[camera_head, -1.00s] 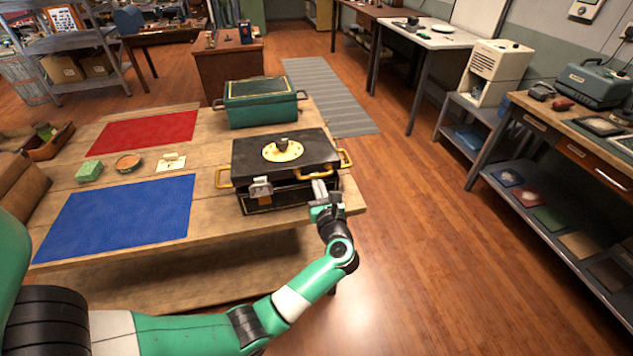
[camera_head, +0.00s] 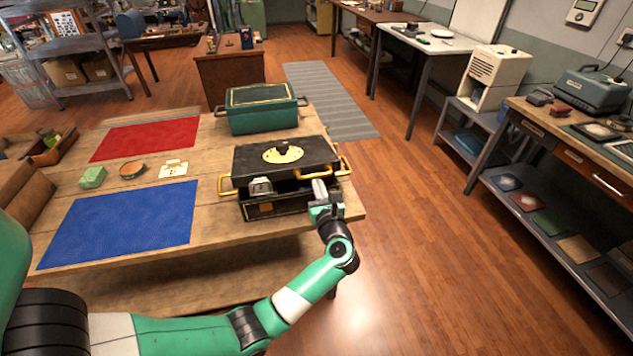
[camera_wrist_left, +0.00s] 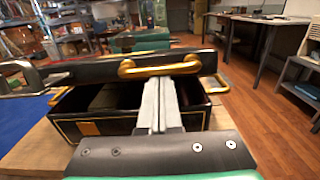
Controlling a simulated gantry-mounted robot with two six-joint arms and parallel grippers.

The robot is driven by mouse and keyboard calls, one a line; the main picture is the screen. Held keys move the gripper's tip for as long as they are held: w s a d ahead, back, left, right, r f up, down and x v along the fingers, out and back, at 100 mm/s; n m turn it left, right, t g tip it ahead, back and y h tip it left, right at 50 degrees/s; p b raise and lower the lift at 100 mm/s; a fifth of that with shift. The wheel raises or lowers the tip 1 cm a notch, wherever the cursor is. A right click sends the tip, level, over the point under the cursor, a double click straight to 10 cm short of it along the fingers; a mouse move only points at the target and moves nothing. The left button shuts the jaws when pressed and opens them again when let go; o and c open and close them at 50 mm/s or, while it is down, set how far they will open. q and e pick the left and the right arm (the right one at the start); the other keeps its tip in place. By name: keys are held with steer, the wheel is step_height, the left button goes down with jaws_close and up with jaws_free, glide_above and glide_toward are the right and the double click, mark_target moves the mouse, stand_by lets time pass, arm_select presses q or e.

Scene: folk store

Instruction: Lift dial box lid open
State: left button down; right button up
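The black dial box (camera_head: 255,209) stands at the near right end of the wooden table. Its lid (camera_head: 245,160), with a brass dial plate (camera_head: 283,155) and dark knob on top, is partly raised at the front, showing a dark gap. My left gripper (camera_head: 319,187) is at the front right of the box. In the left wrist view my left gripper's fingers (camera_wrist_left: 160,100) are together, tips under the lid's front edge beside the gold handle (camera_wrist_left: 160,66). The open box interior (camera_wrist_left: 105,96) shows behind them. The right gripper is not in view.
A green chest (camera_head: 262,110) stands behind the box. Open floor lies to the right.

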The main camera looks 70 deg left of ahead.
arm_select(q)
steer(key=shift+r, duration=0.1)
steer(key=shift+a+r+p, duration=0.15)
steer(key=shift+r+p, duration=0.35)
steer(key=shift+r, duration=0.1)
steer(key=shift+a+r+p, duration=0.15)
steer(key=shift+r+p, duration=0.35)
steer(key=shift+r, duration=0.1)
steer(key=shift+w+a+r+p, duration=0.1)
steer(key=shift+a+r+p, duration=0.1)
steer(key=shift+r+p, duration=0.3)
steer(key=shift+a+r+p, duration=0.15)
steer(key=shift+r+p, duration=0.2)
steer(key=shift+r, duration=0.2)
steer(key=shift+a+r, duration=0.1)
steer(key=shift+r, duration=0.15)
steer(key=shift+w+a+r+p, duration=0.1)
steer(key=shift+a+r+p, duration=0.2)
steer(key=shift+r+p, duration=0.25)
steer(key=shift+a+r+p, duration=0.25)
steer(key=shift+r+p, duration=0.2)
steer(key=shift+r, duration=0.1)
